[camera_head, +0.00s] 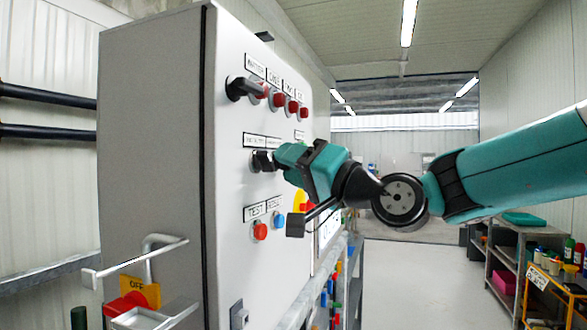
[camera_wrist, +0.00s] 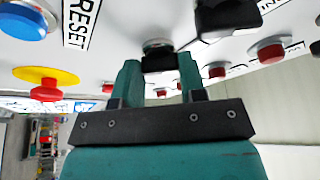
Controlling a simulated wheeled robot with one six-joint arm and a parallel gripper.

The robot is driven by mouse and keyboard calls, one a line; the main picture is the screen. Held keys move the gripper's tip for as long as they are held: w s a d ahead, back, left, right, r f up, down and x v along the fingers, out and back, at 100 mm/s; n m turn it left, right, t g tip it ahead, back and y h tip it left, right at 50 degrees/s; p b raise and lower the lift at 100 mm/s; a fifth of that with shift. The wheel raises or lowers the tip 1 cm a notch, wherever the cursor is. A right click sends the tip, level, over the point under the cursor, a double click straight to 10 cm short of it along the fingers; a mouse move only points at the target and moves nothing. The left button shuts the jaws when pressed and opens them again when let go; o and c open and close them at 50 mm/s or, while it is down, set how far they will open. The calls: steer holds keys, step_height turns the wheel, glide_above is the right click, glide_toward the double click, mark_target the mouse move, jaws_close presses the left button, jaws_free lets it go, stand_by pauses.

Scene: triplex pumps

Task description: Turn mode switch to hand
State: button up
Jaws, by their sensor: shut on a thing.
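My gripper (camera_wrist: 160,68) is at the front of the grey control cabinet (camera_head: 155,165). Its two green fingers are shut on a black switch knob (camera_wrist: 158,58), one finger on each side, in the wrist view. A second black knob (camera_wrist: 228,18) stands beside the right finger there. In the head view a black knob (camera_head: 262,161) shows at my gripper's tip, below the middle row's labels (camera_head: 262,141). My gripper hides part of that row. The label of the held knob and its turned position cannot be read.
Another black knob (camera_head: 240,88) and several red buttons (camera_head: 278,99) sit in the row above. Below are a red TEST button (camera_head: 260,231) and a blue button (camera_head: 279,221). A yellow-backed red button (camera_wrist: 46,91) is close by. Pipe handles stick out at lower left.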

steer(key=o, duration=0.9)
steer(key=shift+o, duration=0.2)
steer(key=b+v, duration=0.7)
steer(key=v, duration=1)
steer(key=shift+s, duration=0.2)
